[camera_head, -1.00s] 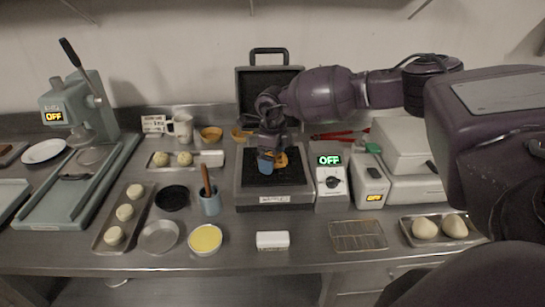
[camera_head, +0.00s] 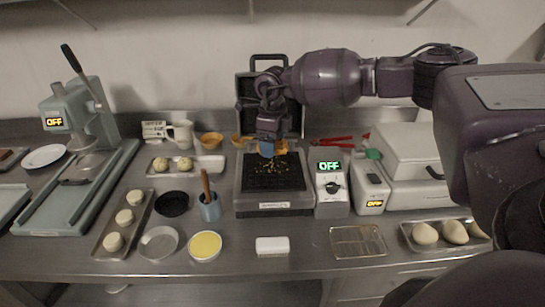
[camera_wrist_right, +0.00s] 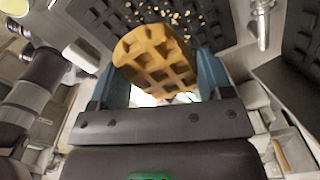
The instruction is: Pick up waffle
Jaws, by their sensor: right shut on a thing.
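The waffle (camera_wrist_right: 155,58) is golden brown with a square grid, and it sits between the two blue fingers of my right gripper (camera_wrist_right: 160,78) in the right wrist view. In the head view my right gripper (camera_head: 268,149) is above the back part of the open waffle iron (camera_head: 272,205). A small orange-brown part of the waffle (camera_head: 282,146) shows beside the blue finger. The gripper is shut on the waffle, which is clear of the black lower plate. Crumbs lie on that plate. My left gripper is not in view.
The iron's lid (camera_head: 250,95) stands open behind my gripper. A control box (camera_head: 331,187) reading OFF stands right of the iron. A wire rack (camera_head: 357,240) lies empty at the front right. A cup with a wooden handle (camera_head: 209,207) stands left of the iron.

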